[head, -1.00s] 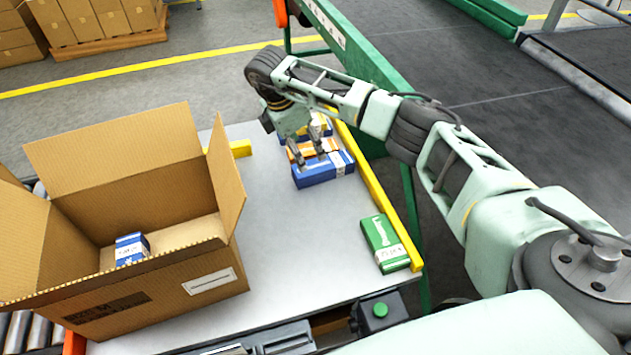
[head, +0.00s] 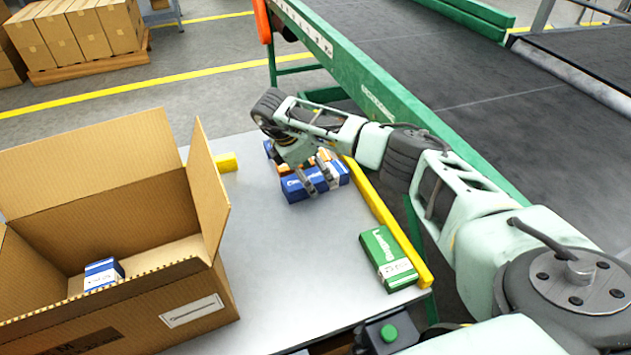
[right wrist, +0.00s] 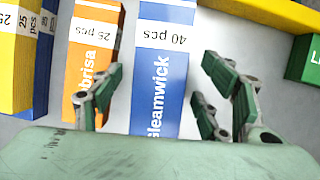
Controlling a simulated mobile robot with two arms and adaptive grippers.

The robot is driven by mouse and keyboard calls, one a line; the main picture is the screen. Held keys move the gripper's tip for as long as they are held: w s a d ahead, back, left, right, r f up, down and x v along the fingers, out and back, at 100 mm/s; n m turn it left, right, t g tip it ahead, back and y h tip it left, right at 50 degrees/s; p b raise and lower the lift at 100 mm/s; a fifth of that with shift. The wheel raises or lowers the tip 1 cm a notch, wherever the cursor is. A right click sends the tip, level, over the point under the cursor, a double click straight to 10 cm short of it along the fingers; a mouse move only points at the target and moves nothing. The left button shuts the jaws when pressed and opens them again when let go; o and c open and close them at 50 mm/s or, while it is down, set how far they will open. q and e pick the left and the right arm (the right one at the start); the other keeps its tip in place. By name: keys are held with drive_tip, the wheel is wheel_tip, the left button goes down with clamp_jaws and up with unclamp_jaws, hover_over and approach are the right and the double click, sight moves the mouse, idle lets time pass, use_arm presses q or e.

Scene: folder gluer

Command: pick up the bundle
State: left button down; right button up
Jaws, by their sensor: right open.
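A long blue bundle (head: 296,189) lettered Gleamwick, with a white band, lies on the grey table near its right edge. In the right wrist view the blue bundle (right wrist: 165,75) runs away from me between the fingers. My right gripper (head: 320,185) is open over it, one finger on each side, and holds nothing. In the right wrist view the gripper (right wrist: 160,98) has its left fingers overlapping an orange bundle (right wrist: 92,50) beside the blue one. Whether the fingers touch either bundle is unclear. My left gripper is not in view.
An open carton (head: 150,290) with a blue bundle (head: 103,274) inside stands at left. A green bundle (head: 388,258) lies nearer me by the yellow rail (head: 390,225). A yellow bundle (right wrist: 15,60) is left of the orange one. The table middle is clear.

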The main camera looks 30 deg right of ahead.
drive_tip(key=shift+d+f, duration=0.15)
drive_tip(key=shift+f, duration=0.25)
drive_tip(key=c, duration=1.5)
